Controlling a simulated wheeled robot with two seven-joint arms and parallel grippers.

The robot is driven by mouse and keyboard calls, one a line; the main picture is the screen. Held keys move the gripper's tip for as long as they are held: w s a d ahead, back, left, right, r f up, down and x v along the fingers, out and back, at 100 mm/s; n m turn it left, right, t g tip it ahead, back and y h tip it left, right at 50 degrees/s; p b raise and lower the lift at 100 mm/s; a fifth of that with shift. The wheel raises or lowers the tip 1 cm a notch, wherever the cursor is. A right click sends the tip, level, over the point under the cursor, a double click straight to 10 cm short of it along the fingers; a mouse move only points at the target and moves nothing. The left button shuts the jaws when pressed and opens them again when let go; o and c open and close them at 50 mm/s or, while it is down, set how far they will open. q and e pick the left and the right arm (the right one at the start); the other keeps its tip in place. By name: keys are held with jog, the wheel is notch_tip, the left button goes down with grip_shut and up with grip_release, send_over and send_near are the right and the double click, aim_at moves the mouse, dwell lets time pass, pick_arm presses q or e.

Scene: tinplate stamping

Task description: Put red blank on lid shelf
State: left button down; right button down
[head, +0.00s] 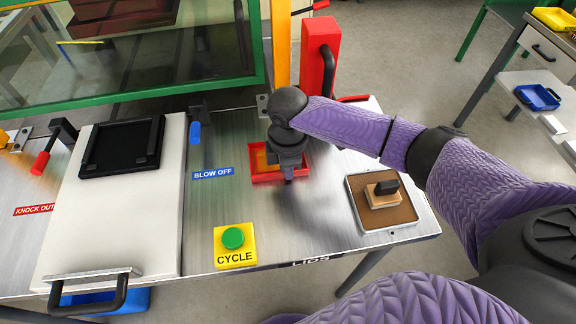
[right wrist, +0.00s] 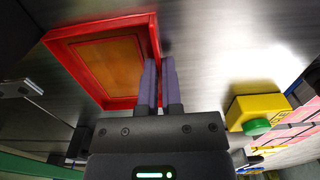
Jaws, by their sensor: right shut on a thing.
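The red blank (head: 265,178) is a shallow red-rimmed square with an orange middle, on or just above the metal bench top, in the head view. In the right wrist view the red blank (right wrist: 105,20) fills the upper left. My right gripper (head: 288,178) points down over its right side and partly hides it. Its fingers (right wrist: 156,85) are shut on the blank's near-side rim. A "LIDS" label (head: 312,263) is on the bench's front edge; I cannot make out the lid shelf itself. My left gripper is out of view.
A yellow CYCLE button box (head: 235,258) stands in front of the blank. A brown tray (head: 362,222) with a wooden block and dark handle lies to the right. A red post (head: 312,75) rises behind. A white board with a black frame (head: 122,148) lies left.

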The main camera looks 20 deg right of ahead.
jog(key=c, duration=0.8)
grip_release()
notch_tip(320, 180, up, 12)
jog(key=p, duration=0.4)
jog(key=shift+p, duration=0.3)
